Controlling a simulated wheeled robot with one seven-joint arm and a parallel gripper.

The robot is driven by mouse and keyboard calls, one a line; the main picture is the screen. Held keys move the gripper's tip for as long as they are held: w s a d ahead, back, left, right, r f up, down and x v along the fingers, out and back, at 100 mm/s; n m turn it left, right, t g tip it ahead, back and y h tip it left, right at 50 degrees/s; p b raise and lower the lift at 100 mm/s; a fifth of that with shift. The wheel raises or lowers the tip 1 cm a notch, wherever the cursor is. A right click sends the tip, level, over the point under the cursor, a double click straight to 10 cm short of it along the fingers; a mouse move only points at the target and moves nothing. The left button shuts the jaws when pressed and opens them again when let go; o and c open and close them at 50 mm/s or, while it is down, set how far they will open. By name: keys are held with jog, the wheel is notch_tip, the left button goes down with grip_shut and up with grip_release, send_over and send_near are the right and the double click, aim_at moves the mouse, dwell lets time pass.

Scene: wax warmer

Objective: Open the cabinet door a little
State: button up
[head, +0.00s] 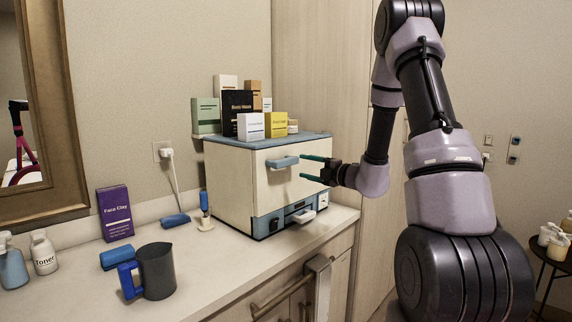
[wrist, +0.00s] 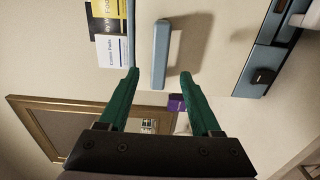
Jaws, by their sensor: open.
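The cabinet (head: 236,180) is a cream box with a blue top, standing on the counter. Its door (head: 286,185) looks shut, with a blue bar handle (head: 282,162) near the top. The handle also shows in the wrist view (wrist: 160,52), upright there. My gripper (head: 303,167) is open and empty, its green fingers pointing at the door by the handle's right end. In the wrist view my gripper (wrist: 159,74) has one fingertip on each side of the handle's line, with gaps on both sides. I cannot tell how deep the fingers reach past the handle.
Several small boxes (head: 238,108) stand on top of the cabinet. A blue control strip (head: 290,215) runs below the door. A dark jug (head: 156,270), a purple box (head: 115,214) and bottles (head: 43,253) stand on the counter (head: 205,262) to the left. A towel (head: 318,290) hangs in front.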

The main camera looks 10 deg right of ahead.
aim_at(289, 163)
jog(key=x, duration=0.9)
jog(key=shift+w+a, duration=0.1)
jog(key=shift+a, duration=0.05)
jog(key=shift+c, duration=0.3)
grip_shut()
dwell(0.8)
